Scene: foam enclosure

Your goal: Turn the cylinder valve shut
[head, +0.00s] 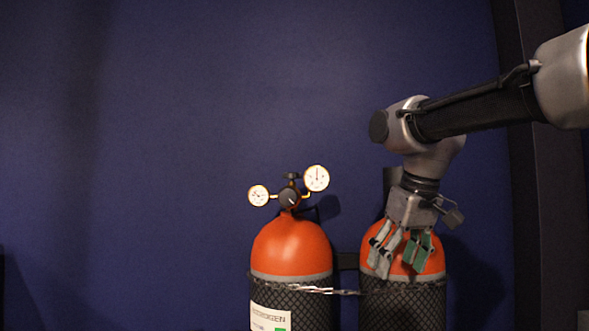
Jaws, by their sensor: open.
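The left gas cylinder (291,247) is orange at the shoulder, with black mesh and a white label below. On its top sits a brass regulator with two round gauges, the left gauge (258,195) and the right gauge (316,178). A dark round knob (289,196) faces me, and a small dark valve handwheel (292,176) shows above it. My gripper (402,262) is open and points down in front of the orange shoulder of the right cylinder (435,262). It looks empty. My arm and gripper hide the top of that cylinder, so I cannot see any valve there.
A metal chain (325,291) runs across the front of the left cylinder towards the right one. A dark blue wall (180,110) stands behind both cylinders. A dark upright post (535,200) stands at the right. Space left of the cylinders looks clear.

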